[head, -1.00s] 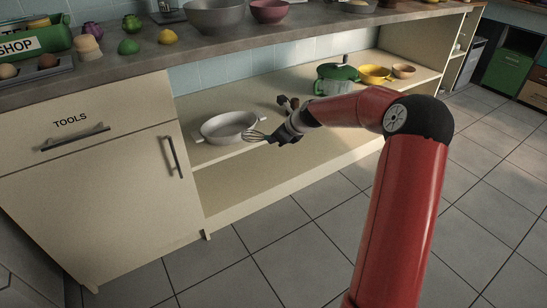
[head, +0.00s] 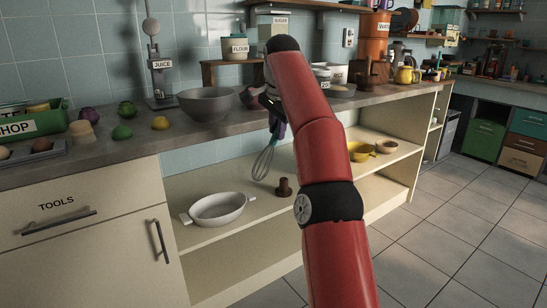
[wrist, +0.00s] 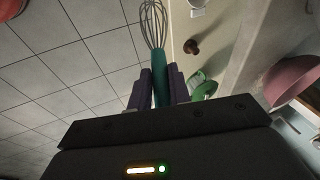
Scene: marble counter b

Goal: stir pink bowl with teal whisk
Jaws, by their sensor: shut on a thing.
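The teal whisk (head: 265,158) hangs with its wire end down in front of the counter's edge. My gripper (head: 277,128) is shut on its handle, and the wrist view shows the teal handle (wrist: 160,80) between the purple fingers of my gripper (wrist: 160,92). The pink bowl (head: 248,98) stands on the counter, partly hidden behind my arm. It also shows at the right of the wrist view (wrist: 290,82). The whisk is outside the bowl, and its wires are lower than the counter top.
A grey bowl (head: 206,104) stands left of the pink bowl. A white dish (head: 218,209) and a brown object (head: 284,187) sit on the shelf below. The counter's front edge (head: 195,138) lies close to the whisk. Open floor (head: 430,235) is at the right.

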